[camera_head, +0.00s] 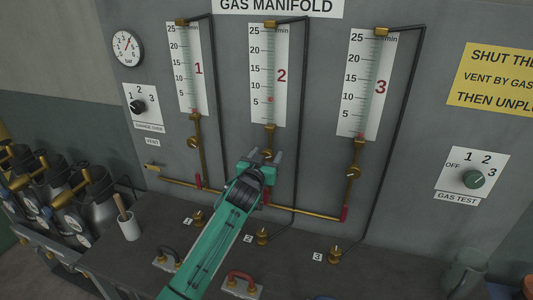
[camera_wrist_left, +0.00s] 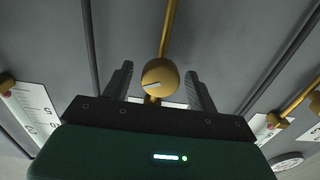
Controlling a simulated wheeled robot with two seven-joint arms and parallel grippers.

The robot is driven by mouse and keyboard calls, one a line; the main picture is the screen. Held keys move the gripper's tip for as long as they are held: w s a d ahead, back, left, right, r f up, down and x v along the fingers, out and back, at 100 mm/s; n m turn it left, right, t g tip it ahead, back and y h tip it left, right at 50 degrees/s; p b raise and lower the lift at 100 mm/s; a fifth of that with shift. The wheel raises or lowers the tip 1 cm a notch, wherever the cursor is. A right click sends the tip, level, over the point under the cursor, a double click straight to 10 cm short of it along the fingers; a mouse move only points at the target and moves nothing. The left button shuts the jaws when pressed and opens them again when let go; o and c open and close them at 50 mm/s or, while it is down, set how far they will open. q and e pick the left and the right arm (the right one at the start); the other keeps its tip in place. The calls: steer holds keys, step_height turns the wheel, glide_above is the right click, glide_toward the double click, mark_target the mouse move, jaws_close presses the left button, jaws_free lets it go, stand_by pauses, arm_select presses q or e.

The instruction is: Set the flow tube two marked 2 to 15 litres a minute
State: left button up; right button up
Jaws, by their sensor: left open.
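The flow tube marked 2 (camera_head: 269,70) is the middle of three scaled tubes on the grey panel. Its small red float (camera_head: 270,99) sits close to the 5 mark, well below 15. Under it is a brass valve knob (camera_head: 268,154) on a vertical pipe. My left gripper (camera_head: 265,158) is at this knob, open. In the left wrist view the round brass knob (camera_wrist_left: 160,75), with a pale pointer line, lies between the two dark fingers (camera_wrist_left: 160,88), with a gap on each side. My right gripper is not in view.
Tubes 1 (camera_head: 190,70) and 3 (camera_head: 365,85) flank tube 2, with their own knobs below. Black hoses run down beside the tubes. A horizontal brass pipe (camera_head: 315,214) crosses below. A bench with brass fittings, handles and a white cup (camera_head: 128,226) lies in front.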

arm_select(q)
steer(key=shift+w, duration=0.2)
steer(key=shift+d, duration=0.1)
steer(key=c, duration=1)
